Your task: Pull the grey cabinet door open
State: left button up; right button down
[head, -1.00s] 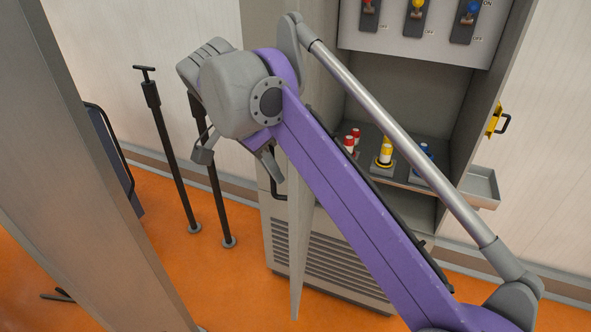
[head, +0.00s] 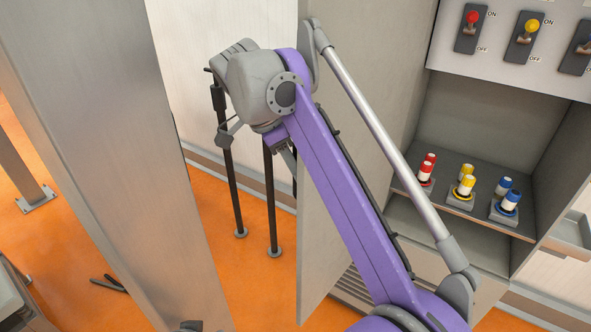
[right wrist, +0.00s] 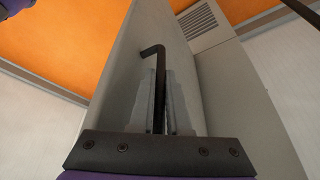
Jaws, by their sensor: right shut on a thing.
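The grey cabinet (head: 487,108) stands at the right in the head view, its front open and its shelves showing. Its grey door (head: 316,235) stands swung out at the cabinet's left side, partly hidden by my purple right arm. In the right wrist view the door (right wrist: 130,85) rises beside my fingers. A black bent handle (right wrist: 153,49) sits on it. My right gripper (right wrist: 163,90) is shut on this handle, one finger on each side. In the head view my right gripper (head: 272,143) is at the door's outer edge and the handle is hidden. My left gripper is not in view.
A broad grey post (head: 95,150) crosses the left. Two black poles (head: 228,170) stand on the orange floor behind my right wrist. Inside the cabinet are red, yellow and blue plugs (head: 466,186) on a shelf, with switches (head: 472,32) above.

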jog(key=shift+w+a, duration=0.15)
jog(key=shift+w, duration=0.05)
dwell(0.4)
jog(key=c, duration=0.9)
grip_release()
